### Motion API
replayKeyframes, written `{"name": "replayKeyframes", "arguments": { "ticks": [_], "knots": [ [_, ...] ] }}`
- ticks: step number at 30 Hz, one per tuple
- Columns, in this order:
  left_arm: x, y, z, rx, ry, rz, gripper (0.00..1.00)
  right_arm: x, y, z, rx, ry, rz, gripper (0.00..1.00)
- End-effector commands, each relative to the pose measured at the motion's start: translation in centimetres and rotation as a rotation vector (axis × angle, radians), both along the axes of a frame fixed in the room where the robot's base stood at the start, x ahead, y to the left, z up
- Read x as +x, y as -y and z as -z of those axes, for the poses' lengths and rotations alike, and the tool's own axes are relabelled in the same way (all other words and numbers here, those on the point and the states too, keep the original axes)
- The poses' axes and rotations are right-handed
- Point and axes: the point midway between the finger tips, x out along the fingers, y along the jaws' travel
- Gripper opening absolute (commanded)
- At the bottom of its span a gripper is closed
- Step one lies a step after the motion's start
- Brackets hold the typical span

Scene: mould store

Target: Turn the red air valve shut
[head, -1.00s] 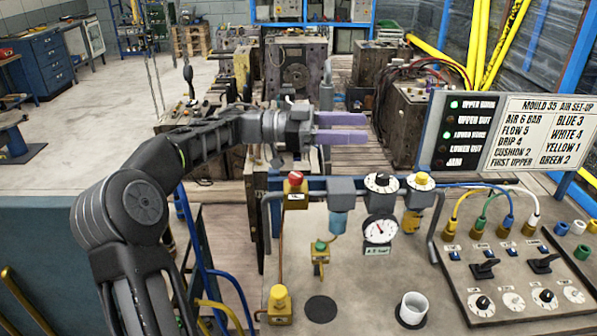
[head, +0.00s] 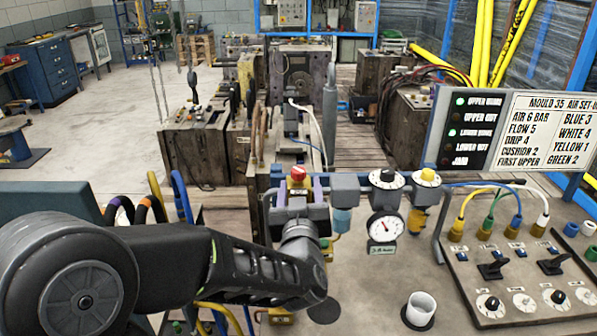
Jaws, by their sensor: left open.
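The red air valve (head: 298,172) is a red knob on a yellow body, on the blue pipe at the back of the bench. My left gripper (head: 299,186) is open, with its purple fingers pointing away from me, one to each side of the valve's yellow body. The red knob shows above the fingers. I cannot tell whether the fingers touch the valve; my wrist hides the lower part of its body. My right gripper is not in view.
Right of the valve are a grey filter unit (head: 345,188), a pressure gauge (head: 384,227), a black dial (head: 383,178) and a yellow-knobbed unit (head: 427,177). A white cup (head: 420,308) stands in front. A switch panel (head: 520,262) with hoses is at right.

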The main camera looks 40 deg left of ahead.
Motion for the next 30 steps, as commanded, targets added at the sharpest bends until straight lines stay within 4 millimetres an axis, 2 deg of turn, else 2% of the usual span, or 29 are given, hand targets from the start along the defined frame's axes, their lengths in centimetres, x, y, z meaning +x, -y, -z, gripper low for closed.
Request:
{"name": "replayKeyframes", "arguments": {
  "ticks": [5,17,23,30],
  "knots": [
    [-0.1,-0.3,0.4,0.097,-0.097,-0.016,0.53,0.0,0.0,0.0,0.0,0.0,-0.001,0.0],
    [0.2,-0.5,0.3,0.106,-0.101,-0.016,0.53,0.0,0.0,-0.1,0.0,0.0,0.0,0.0],
    [1.8,-1.8,0.2,0.103,-0.1,-0.018,0.53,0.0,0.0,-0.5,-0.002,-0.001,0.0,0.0],
    [4.8,-4.0,0.2,0.103,-0.1,-0.018,0.53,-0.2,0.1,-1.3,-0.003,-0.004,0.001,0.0]
  ]
}}
